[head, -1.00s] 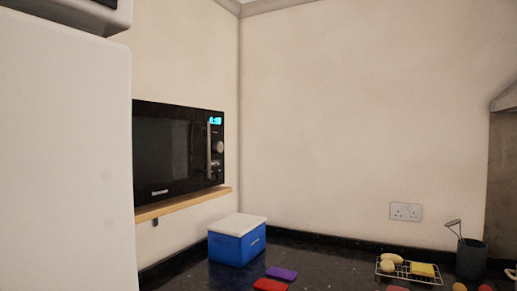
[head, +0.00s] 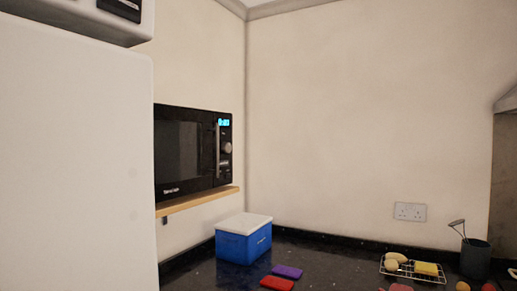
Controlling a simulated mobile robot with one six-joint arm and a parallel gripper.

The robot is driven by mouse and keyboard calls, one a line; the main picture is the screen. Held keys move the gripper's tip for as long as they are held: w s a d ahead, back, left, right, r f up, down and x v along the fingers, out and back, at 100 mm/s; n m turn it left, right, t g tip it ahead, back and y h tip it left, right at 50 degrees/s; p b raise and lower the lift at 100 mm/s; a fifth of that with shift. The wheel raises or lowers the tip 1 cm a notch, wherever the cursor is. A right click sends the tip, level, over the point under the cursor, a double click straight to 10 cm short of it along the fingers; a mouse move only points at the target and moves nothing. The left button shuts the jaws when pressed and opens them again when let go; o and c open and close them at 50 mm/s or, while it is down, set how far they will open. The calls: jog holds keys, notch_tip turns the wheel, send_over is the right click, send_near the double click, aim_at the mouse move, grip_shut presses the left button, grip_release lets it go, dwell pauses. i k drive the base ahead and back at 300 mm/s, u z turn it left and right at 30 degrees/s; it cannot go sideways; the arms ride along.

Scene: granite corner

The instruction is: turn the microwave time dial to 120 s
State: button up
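The black microwave (head: 186,152) sits on a wooden wall shelf (head: 195,201) at the left, its door shut. Its blue lit display (head: 223,122) is at the top of the control panel, but the digits are too small to read surely. The round silver time dial (head: 227,148) is below the display, to the right of the upright door handle (head: 217,150). The dial's setting cannot be read. My gripper is not in view.
A large white cabinet or appliance side (head: 75,160) covers the left and hides the microwave's left end. A blue box with a white lid (head: 243,240) stands on the dark counter (head: 340,265) below. Red and purple items, a wire rack (head: 413,273) and a utensil pot (head: 475,258) are also there.

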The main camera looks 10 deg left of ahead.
aim_at(225, 147)
jog(key=z, duration=0.05)
jog(key=i, duration=0.95)
jog(key=u, duration=0.05)
